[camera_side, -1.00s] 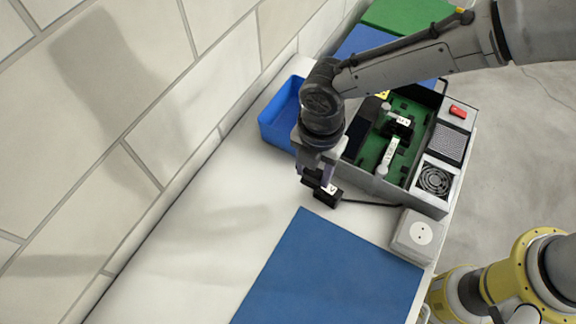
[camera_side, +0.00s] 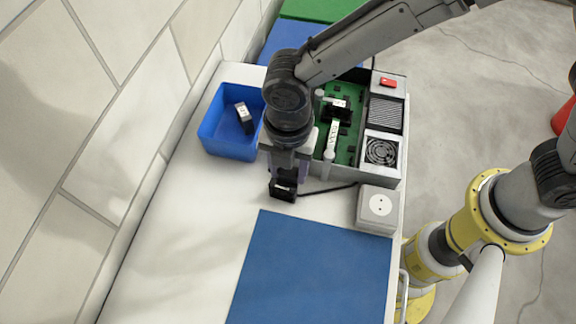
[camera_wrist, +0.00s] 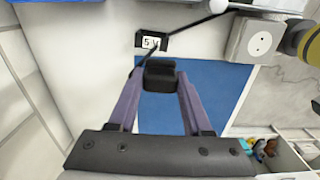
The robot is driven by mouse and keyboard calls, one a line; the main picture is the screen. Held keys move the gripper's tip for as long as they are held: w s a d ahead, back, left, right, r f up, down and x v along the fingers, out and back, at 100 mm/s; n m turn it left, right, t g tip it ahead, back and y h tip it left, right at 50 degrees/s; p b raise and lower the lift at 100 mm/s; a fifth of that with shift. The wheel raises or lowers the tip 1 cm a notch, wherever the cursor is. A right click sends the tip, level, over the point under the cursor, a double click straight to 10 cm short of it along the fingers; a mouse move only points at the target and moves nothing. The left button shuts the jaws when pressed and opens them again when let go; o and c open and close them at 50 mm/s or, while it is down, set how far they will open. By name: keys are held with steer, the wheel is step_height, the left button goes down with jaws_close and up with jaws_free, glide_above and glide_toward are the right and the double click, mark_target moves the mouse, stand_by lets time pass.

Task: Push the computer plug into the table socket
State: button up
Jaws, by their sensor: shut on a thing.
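My gripper (camera_side: 284,183) points down just above the white tabletop, left of the table socket. In the wrist view my gripper (camera_wrist: 161,82) has its purple fingers shut on a black block, the computer plug (camera_wrist: 160,75). A black piece with a white "5 V" label (camera_wrist: 152,42) shows just beyond it; I cannot tell whether it is part of the plug. A thin black cable runs from there toward the computer. The table socket (camera_side: 380,206) is a light grey box with a round two-hole face. It also shows in the wrist view (camera_wrist: 260,43), apart from the plug.
The open computer case (camera_side: 350,178) with a green board stands behind the socket. A blue bin (camera_side: 228,148) at the left holds a small black-and-white block (camera_side: 243,117). A blue mat (camera_side: 305,275) lies in front. A yellow-and-grey robot arm (camera_side: 470,215) stands at the right.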

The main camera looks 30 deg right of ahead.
steer(key=shift+a+m, duration=0.1)
steer(key=shift+m, duration=1.1)
steer(key=m, duration=0.3)
steer(key=shift+f, duration=0.3)
steer(key=m, duration=0.2)
steer(key=d+m, duration=0.1)
steer(key=m, duration=0.1)
steer(key=shift+s+d+f, duration=0.1)
steer(key=shift+s+f, duration=0.2)
steer(key=shift+s, duration=0.1)
steer(key=s+d+m, duration=0.3)
steer(key=d+m, duration=0.1)
steer(key=m, duration=0.4)
steer(key=s+d+m, duration=0.3)
steer(key=d+m, duration=0.1)
steer(key=m, duration=0.4)
steer(key=s+d+f+m, duration=0.1)
steer(key=s+d+m, duration=0.2)
steer(key=m, duration=0.5)
steer(key=shift+d+f+m, duration=0.1)
steer(key=shift+d+m, duration=0.3)
steer(key=shift+d, duration=0.15)
steer(key=s+d, duration=0.1)
steer(key=s+d+r+m, duration=0.1)
steer(key=d, duration=0.1)
